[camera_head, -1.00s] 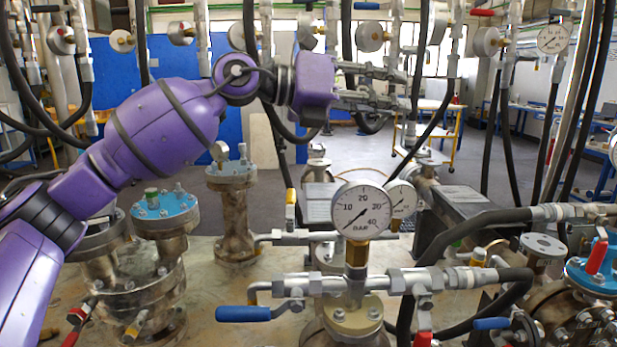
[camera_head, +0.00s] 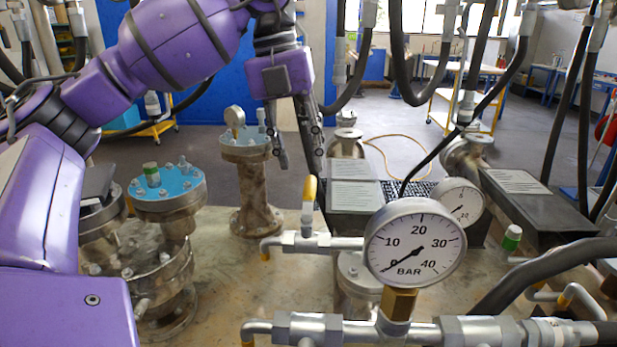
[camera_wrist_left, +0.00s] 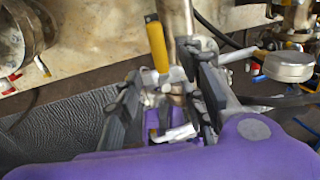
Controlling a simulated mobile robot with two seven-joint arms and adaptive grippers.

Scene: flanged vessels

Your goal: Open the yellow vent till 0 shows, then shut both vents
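The yellow vent handle (camera_head: 310,188) stands upright on a horizontal pipe behind the large gauge. It also shows in the left wrist view (camera_wrist_left: 157,48), just beyond the fingers. My left gripper (camera_head: 298,165) points down above and behind the handle, its fingers apart with nothing between them. The left wrist view shows the spread fingers (camera_wrist_left: 168,98). The large BAR gauge (camera_head: 415,243) has its needle at about 0. A smaller gauge (camera_head: 458,203) behind it is partly hidden, its reading too small to tell. My right gripper is out of view.
Black hoses (camera_head: 540,262) run at right and hang above. A dark box with a labelled lid (camera_head: 535,195) lies at right. Pipework (camera_head: 470,330) crosses the front.

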